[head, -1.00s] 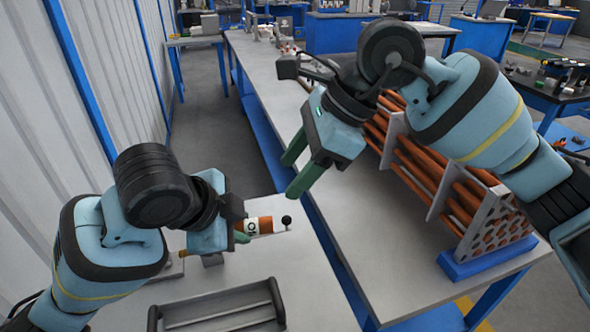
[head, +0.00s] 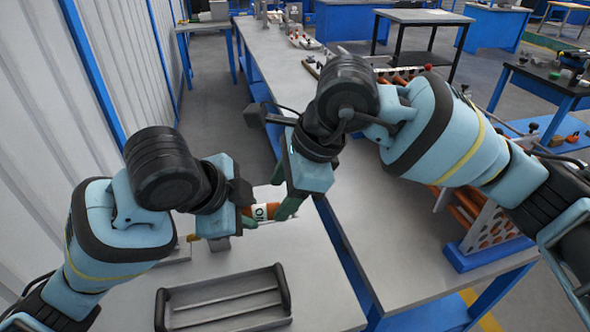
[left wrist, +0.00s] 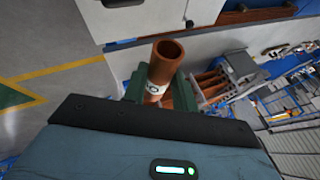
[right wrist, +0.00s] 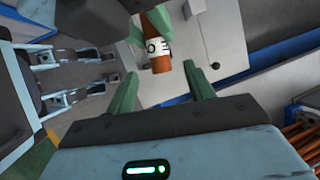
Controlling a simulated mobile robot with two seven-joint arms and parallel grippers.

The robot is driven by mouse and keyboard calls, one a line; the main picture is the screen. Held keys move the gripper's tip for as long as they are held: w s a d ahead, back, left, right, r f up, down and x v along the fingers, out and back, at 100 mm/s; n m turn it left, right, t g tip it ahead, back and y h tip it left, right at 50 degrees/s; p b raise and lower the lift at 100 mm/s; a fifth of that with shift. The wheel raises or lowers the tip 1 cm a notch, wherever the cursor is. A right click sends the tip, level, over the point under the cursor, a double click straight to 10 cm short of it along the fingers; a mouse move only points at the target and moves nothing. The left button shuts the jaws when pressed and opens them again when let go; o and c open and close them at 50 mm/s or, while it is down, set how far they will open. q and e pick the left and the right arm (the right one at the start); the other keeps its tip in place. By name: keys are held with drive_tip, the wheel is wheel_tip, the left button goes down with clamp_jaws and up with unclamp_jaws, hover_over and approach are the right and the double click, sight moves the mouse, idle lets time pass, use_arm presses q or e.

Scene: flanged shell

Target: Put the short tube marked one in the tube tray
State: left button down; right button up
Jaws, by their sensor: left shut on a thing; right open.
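The short orange-brown tube (head: 271,210) has a white label with black letters, only partly readable. My left gripper (head: 246,215) is shut on it and holds it above the grey table; the tube also shows in the left wrist view (left wrist: 165,62). My right gripper (head: 283,192) is open at the tube's free end. In the right wrist view the tube's end (right wrist: 161,64) lies between the open green fingers (right wrist: 162,76); I cannot tell whether they touch it. The dark grey tray (head: 286,290) with raised handles stands at the table's front, apparently empty.
A long workbench (head: 375,235) runs along the right of the table. On it stands a rack of long orange-brown tubes (head: 490,225) with a blue base. A ribbed wall (head: 50,100) closes off the left. The table between grippers and tray is clear.

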sight(273, 206)
drive_tip(key=shift+x, duration=2.15)
drive_tip(key=c, duration=1)
use_arm(q)
drive_tip(key=c, duration=1)
unclamp_jaws()
drive_tip(key=shift+c, duration=0.2)
use_arm(e)
clamp_jaws()
use_arm(q)
drive_tip(key=v, duration=1.2)
